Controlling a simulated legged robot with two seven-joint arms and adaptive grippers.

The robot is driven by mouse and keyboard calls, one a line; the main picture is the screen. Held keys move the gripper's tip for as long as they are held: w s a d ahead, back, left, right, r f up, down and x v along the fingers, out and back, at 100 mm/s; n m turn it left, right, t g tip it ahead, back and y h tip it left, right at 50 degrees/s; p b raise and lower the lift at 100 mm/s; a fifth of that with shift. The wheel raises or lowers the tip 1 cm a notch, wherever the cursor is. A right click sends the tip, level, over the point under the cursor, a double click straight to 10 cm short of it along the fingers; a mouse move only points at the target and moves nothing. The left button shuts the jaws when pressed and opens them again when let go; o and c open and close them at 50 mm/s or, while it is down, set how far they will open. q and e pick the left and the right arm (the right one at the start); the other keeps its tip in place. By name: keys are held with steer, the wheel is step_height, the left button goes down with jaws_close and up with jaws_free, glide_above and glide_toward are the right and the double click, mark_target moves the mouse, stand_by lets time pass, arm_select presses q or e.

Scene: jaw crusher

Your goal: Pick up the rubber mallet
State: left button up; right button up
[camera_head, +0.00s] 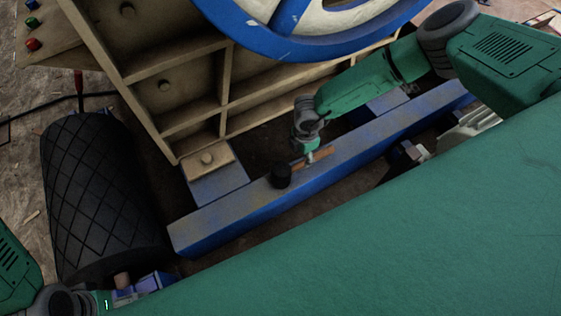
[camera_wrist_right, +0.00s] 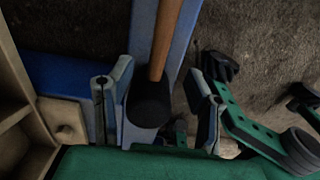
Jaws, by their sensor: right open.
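The rubber mallet (camera_head: 281,176) lies on the blue beam, its black head towards the left and its wooden handle pointing right. In the right wrist view its head (camera_wrist_right: 151,106) is low between the fingers and its handle runs up and away. My right gripper (camera_head: 311,155) is over the handle in the head view, partly covering it. In the right wrist view my right gripper (camera_wrist_right: 158,100) is open, with one finger on each side of the mallet and gaps visible. My left gripper (camera_head: 135,288) is at the lower left, and its jaws are unclear.
The blue beam (camera_head: 220,222) runs diagonally below the ribbed beige crusher frame (camera_head: 190,65). A blue-rimmed wheel (camera_head: 275,45) is above. A black diamond-patterned roller (camera_head: 95,195) stands at left. My green body fills the lower right.

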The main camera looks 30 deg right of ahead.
mark_target(303, 162)
steer(key=shift+d+f, duration=0.1)
steer(key=shift+f, duration=0.8)
steer(key=shift+d+f+b, duration=0.45)
steer(key=shift+f+b, duration=0.1)
steer(key=shift+f, duration=0.2)
steer(key=f+b, duration=0.2)
steer(key=f, duration=0.1)
steer(key=f+b, duration=0.1)
steer(key=shift+w+a+f, duration=0.1)
steer(key=shift+a+f, duration=0.2)
steer(key=shift+a, duration=0.05)
arm_select(q)
steer(key=f, duration=0.4)
steer(key=shift+d+f, duration=0.25)
steer(key=shift+f, duration=0.1)
arm_select(e)
steer(key=shift+d, duration=0.1)
steer(key=shift+d, duration=0.15)
jaws_close()
arm_select(q)
steer(key=shift+d+r, duration=0.1)
steer(key=shift+d, duration=0.1)
